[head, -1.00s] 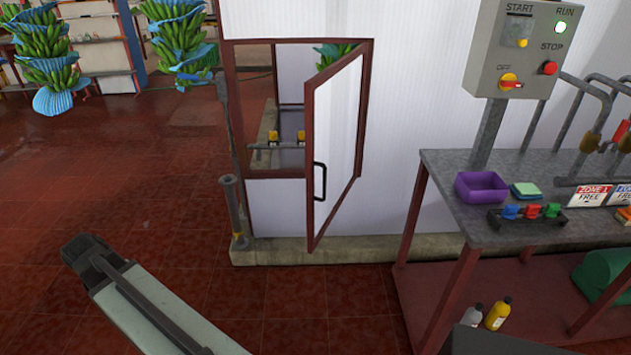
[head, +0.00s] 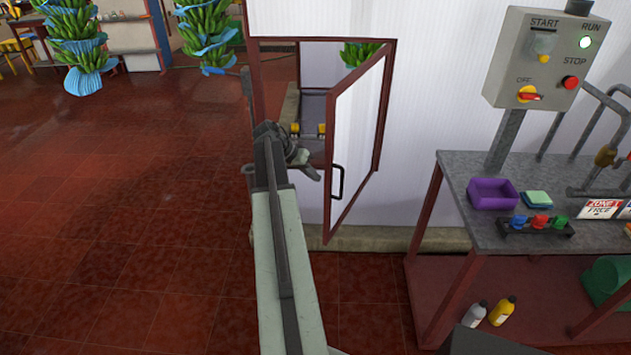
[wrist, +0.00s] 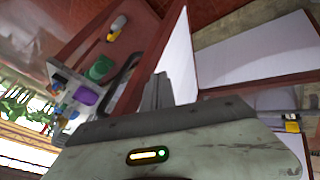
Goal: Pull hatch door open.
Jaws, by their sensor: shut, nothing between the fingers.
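The hatch door (head: 356,135) is a white panel in a dark red frame, standing ajar from the white wall with its hinge side at the right. Its black handle (head: 337,182) is on the door's free left edge. My gripper (head: 313,173) is just left of the handle, in front of the hatch opening, apart from the handle as far as I can tell. In the wrist view my shut, empty fingers (wrist: 158,92) point at the door edge (wrist: 150,60), with the black handle (wrist: 120,85) just to their left.
A grey-topped bench (head: 455,185) with a purple tray (head: 492,194) stands right of the door, and a control box (head: 545,60) is above it. Bottles (head: 502,311) stand on its lower shelf. A low concrete kerb (head: 390,240) runs under the wall. Red floor (head: 120,220) is clear at left.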

